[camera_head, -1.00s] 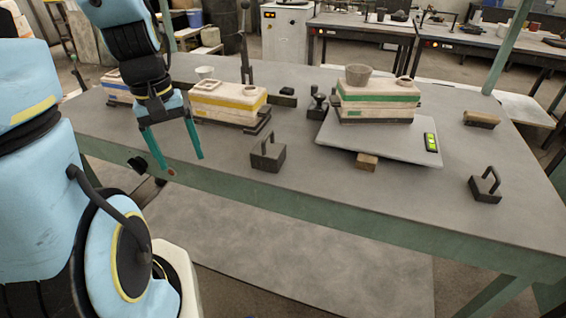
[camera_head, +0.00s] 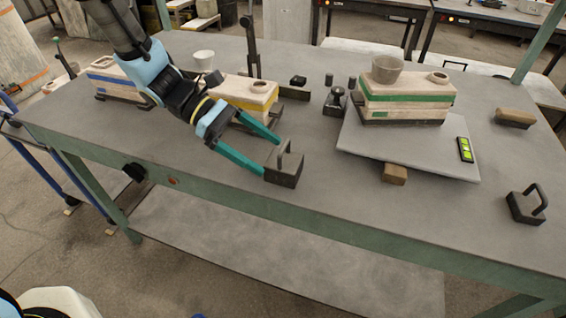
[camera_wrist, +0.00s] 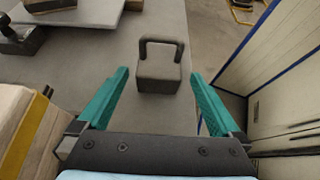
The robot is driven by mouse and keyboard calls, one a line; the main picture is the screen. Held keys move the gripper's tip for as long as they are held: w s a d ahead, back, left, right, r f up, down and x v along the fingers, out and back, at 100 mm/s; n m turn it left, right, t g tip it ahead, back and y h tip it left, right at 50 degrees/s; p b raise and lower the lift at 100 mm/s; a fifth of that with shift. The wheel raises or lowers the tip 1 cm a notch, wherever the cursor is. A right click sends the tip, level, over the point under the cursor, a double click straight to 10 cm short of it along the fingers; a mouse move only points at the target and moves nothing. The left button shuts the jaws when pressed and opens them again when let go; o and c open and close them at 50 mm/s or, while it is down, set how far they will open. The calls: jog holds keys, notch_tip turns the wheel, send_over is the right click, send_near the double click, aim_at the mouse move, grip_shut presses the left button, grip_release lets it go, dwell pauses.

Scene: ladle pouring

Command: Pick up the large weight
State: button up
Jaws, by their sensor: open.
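A dark block weight with a loop handle (camera_head: 285,172) stands upright on the grey table, left of the tilted plate. It also shows in the wrist view (camera_wrist: 158,76), between and just beyond the fingertips. My gripper (camera_head: 270,157) is open and empty, its teal fingers spread on either side of the weight's near face. In the wrist view my gripper (camera_wrist: 159,74) has clear gaps to the weight on both sides. A second dark handled weight (camera_head: 525,207) stands at the right front of the table and looks somewhat smaller.
A grey plate (camera_head: 400,150) rests tilted on a wooden block (camera_head: 394,174), carrying a green-banded mould (camera_head: 405,98) and a level (camera_head: 465,149). A yellow-banded mould (camera_head: 250,92) stands behind my gripper. A dark knobbed weight (camera_head: 335,101) stands left of the plate. The table's front strip is clear.

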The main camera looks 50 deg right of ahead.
aim_at(276, 158)
jog(key=p+x, duration=0.2)
jog(key=x, duration=0.3)
jog(key=shift+s+d+f, duration=0.1)
jog(key=shift+s+d, duration=0.05)
jog(key=shift+s, duration=0.15)
grip_shut()
dwell(0.6)
